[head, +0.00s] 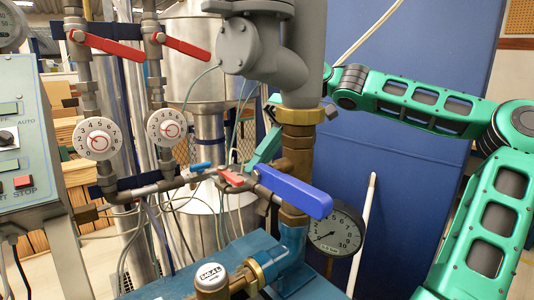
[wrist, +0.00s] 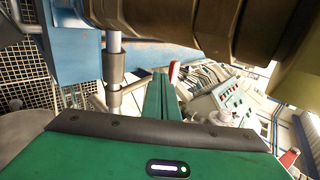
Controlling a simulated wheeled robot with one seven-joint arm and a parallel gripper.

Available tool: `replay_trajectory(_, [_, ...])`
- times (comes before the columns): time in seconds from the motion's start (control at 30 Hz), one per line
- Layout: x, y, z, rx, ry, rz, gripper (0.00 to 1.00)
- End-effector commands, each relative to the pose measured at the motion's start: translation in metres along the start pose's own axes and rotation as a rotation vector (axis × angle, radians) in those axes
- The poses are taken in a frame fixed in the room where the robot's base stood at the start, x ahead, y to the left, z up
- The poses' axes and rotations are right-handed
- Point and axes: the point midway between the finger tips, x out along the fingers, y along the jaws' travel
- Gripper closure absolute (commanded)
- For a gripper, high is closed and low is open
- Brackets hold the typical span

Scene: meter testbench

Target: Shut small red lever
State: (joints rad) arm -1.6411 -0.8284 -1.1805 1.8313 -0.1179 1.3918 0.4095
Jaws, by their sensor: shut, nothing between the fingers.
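The small red lever (head: 232,178) sits on the thin horizontal pipe in the middle of the head view, between a small blue lever and a large blue lever. My gripper (head: 250,163) comes in from behind the thick vertical pipe, which hides much of it. Its green tip shows just above and behind the red lever. In the wrist view, the shut, empty green fingers (wrist: 165,78) point ahead, with a red lever end (wrist: 174,70) right beside their tips. I cannot tell whether they touch.
A large blue lever (head: 290,192) and a pressure gauge (head: 335,231) stand right of the red lever. A small blue lever (head: 200,166) is to its left. Two large red levers (head: 108,46) (head: 183,46) are upper left. The thick grey pipe (head: 300,70) stands close to my arm.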

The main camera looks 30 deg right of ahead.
Motion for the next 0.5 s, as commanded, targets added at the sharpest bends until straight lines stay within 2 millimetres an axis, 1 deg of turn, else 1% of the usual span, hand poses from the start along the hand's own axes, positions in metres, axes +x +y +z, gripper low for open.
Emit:
replay_trajectory(0.1, [0.0088, -0.0082, 0.0001, -0.001, -0.001, 0.0, 1.0])
replay_trajectory(0.2, [0.0121, -0.0115, 0.0001, -0.001, -0.001, 0.001, 1.0])
replay_trajectory(0.5, [0.0133, -0.0129, -0.0001, 0.0, 0.001, 0.0, 1.0])
